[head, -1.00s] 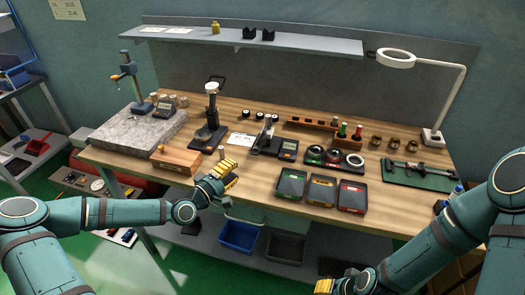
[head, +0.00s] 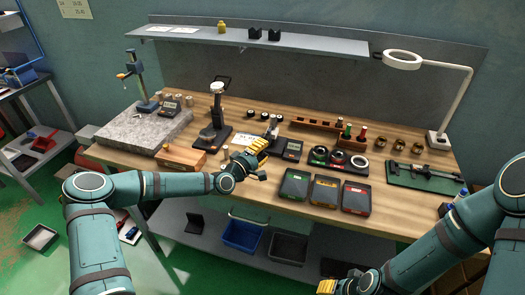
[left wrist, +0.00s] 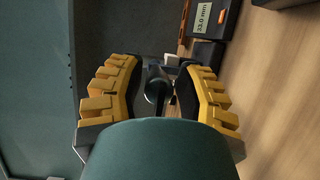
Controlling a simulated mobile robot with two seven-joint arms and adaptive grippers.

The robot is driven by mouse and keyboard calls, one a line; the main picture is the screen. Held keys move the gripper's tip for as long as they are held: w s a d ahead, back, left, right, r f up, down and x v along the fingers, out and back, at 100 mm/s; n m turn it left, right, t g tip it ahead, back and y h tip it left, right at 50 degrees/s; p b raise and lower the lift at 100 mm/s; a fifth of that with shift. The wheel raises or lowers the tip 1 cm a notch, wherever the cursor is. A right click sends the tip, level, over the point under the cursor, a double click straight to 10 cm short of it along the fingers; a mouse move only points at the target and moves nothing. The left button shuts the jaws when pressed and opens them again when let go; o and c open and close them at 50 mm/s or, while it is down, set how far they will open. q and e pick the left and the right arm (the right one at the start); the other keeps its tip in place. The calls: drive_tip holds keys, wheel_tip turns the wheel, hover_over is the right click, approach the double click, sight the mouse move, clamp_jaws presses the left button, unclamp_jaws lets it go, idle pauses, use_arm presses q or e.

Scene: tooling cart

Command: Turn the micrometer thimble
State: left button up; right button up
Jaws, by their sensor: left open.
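The micrometer (head: 272,128) stands in its holder near the middle of the bench, partly hidden behind my left gripper in the head view. My left gripper (head: 258,147), with yellow fingers, is just in front of it. In the left wrist view the left gripper (left wrist: 158,98) is open, with one finger on each side of a dark, rounded part that looks like the micrometer thimble (left wrist: 154,83). I cannot tell whether the fingers touch it. My right gripper (head: 327,287) shows only partly at the bottom edge, below the bench front.
Three dark cases (head: 326,189) lie in front to the right. A dial gauge stand (head: 214,128) and a wooden box (head: 181,158) are to the left.

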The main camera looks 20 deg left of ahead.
use_arm(q)
drive_tip(key=shift+c, duration=0.4)
clamp_jaws()
drive_tip(key=shift+m, duration=0.4)
drive_tip(key=shift+m+g+y, duration=0.3)
drive_tip(key=shift+m+g, duration=0.2)
drive_tip(key=shift+m, duration=0.7)
drive_tip(key=shift+m+g+y+b, duration=0.4)
drive_tip(key=shift+m+b, duration=0.15)
drive_tip(key=shift+m, duration=0.55)
drive_tip(key=shift+f+m+y+b, duration=0.1)
drive_tip(key=shift+m+y+b, duration=0.55)
drive_tip(key=shift+m, duration=0.35)
drive_tip(key=m+y+b, duration=0.1)
drive_tip(key=m+b, duration=0.1)
drive_tip(key=shift+a+f+m+g+y, duration=0.1)
drive_tip(key=shift+m+g+y, duration=0.2)
drive_tip(key=shift+g, duration=0.1)
drive_tip(key=shift+a+m+y+b, duration=0.2)
drive_tip(key=shift+m+y+b, duration=0.7)
drive_tip(key=shift+m, duration=0.5)
use_arm(e)
wheel_tip(320, 180, down, 6)
drive_tip(key=s, duration=0.2)
drive_tip(key=shift+a+g, duration=0.2)
drive_tip(key=shift+g, duration=0.1)
